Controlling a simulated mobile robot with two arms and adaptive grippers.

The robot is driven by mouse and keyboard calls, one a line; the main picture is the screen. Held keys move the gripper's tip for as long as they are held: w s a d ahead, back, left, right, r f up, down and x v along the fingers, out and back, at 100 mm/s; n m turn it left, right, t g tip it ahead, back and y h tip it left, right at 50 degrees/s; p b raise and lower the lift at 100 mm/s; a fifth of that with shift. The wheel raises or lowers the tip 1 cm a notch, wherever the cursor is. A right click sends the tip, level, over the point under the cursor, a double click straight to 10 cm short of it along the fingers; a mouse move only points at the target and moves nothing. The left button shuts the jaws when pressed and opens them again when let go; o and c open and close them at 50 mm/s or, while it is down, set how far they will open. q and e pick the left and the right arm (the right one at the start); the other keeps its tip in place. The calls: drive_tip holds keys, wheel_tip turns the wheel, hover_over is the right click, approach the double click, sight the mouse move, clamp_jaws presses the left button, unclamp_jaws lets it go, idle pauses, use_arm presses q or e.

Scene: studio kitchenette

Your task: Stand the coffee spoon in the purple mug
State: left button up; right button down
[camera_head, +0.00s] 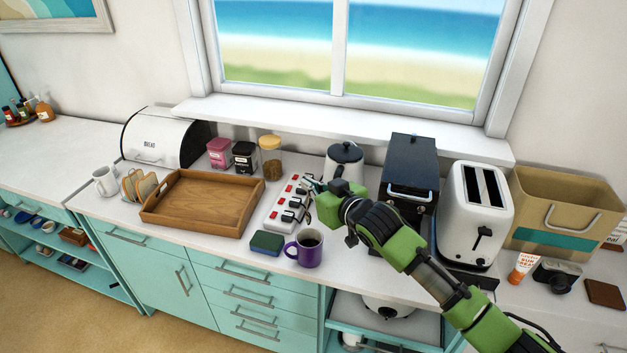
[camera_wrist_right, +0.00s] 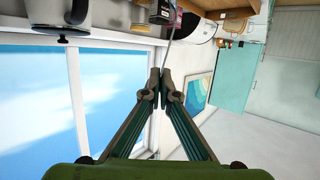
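The purple mug (camera_head: 310,249) stands upright on the counter near its front edge, with dark contents and its handle to the left. My right gripper (camera_head: 313,187) is above and slightly behind the mug in the head view. In the wrist view its fingertips (camera_wrist_right: 160,77) are together on a thin grey rod, the coffee spoon (camera_wrist_right: 171,45). The spoon reaches from the fingertips toward the counter, apart from the mug in the head view. Its far end is hard to make out. My left gripper is not in view.
A power strip (camera_head: 283,213) lies behind the mug and a green-blue sponge (camera_head: 266,243) lies left of it. A wooden tray (camera_head: 170,222) is farther left.

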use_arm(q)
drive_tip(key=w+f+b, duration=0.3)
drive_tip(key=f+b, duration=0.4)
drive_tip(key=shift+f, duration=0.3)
use_arm(e)
wheel_tip(320, 180, down, 11)
drive_tip(key=shift+w, duration=0.2)
drive_tip(key=c, duration=2.2)
unclamp_jaws()
